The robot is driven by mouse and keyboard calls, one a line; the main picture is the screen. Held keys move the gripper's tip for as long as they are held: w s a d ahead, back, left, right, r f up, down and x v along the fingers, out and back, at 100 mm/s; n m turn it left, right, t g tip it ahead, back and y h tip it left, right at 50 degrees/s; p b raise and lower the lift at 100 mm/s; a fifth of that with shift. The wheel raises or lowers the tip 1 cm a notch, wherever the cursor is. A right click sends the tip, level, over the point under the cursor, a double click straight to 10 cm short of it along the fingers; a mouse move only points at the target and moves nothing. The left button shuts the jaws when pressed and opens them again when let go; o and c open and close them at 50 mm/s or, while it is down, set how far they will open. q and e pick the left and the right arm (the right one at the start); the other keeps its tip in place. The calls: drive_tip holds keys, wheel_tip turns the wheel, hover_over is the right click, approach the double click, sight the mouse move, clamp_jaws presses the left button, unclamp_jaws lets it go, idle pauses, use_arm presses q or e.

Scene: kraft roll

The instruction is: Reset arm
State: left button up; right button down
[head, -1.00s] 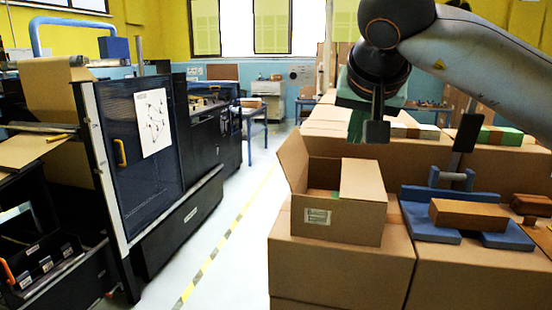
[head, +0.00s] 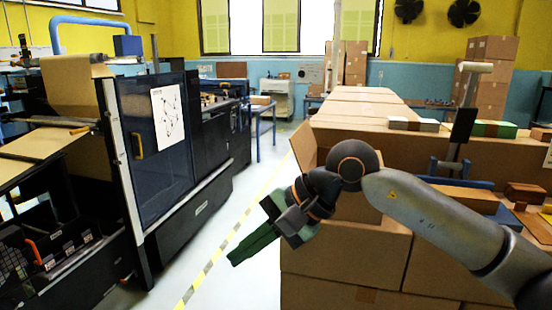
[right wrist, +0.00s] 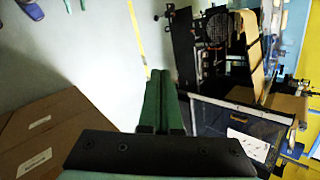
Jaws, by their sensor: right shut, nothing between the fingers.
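My right gripper (head: 240,258) hangs over the aisle in the head view, left of the open cardboard box and pointing down and to the left. Its green fingers (right wrist: 158,103) are together and empty in the right wrist view. My right arm crosses in front of the open cardboard box (head: 305,150) and hides most of it. My left gripper is not in view.
A dark machine (head: 165,170) with a kraft paper roll (head: 75,85) stands at the left. Stacked cartons (head: 340,270) fill the right side. The grey floor (head: 250,225) with a yellow-black stripe lies clear between them. A blue fixture with a brown block (head: 465,198) sits behind my arm.

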drive_tip(key=s+a+m+g+y, duration=0.3)
drive_tip(key=s+a+m+y, duration=0.2)
drive_tip(key=m+y, duration=0.55)
drive_tip(key=w+d+f+n+t+h, duration=0.4)
drive_tip(key=d+f+n+t, duration=0.45)
drive_tip(key=n, duration=0.95)
drive_tip(key=w+d+f+n+t+h, duration=0.4)
drive_tip(key=f+n+t, duration=0.65)
drive_tip(key=n, duration=0.65)
drive_tip(key=s+d+f+m+g+h, duration=0.1)
drive_tip(key=s+d+f+m+h, duration=0.3)
drive_tip(key=f, duration=0.3)
drive_tip(key=s+d+f+m+g+h, duration=0.2)
drive_tip(key=s+d+f+m+h, duration=0.15)
drive_tip(key=d+f+m, duration=0.35)
drive_tip(key=s+d+f+m+g+h, duration=0.1)
drive_tip(key=s+d+f+m+g, duration=0.2)
drive_tip(key=s+f, duration=0.9)
drive_tip(key=shift+s+f+m+g+h, duration=0.15)
drive_tip(key=shift+s+m+g+h, duration=0.25)
drive_tip(key=shift+s+m+g, duration=0.7)
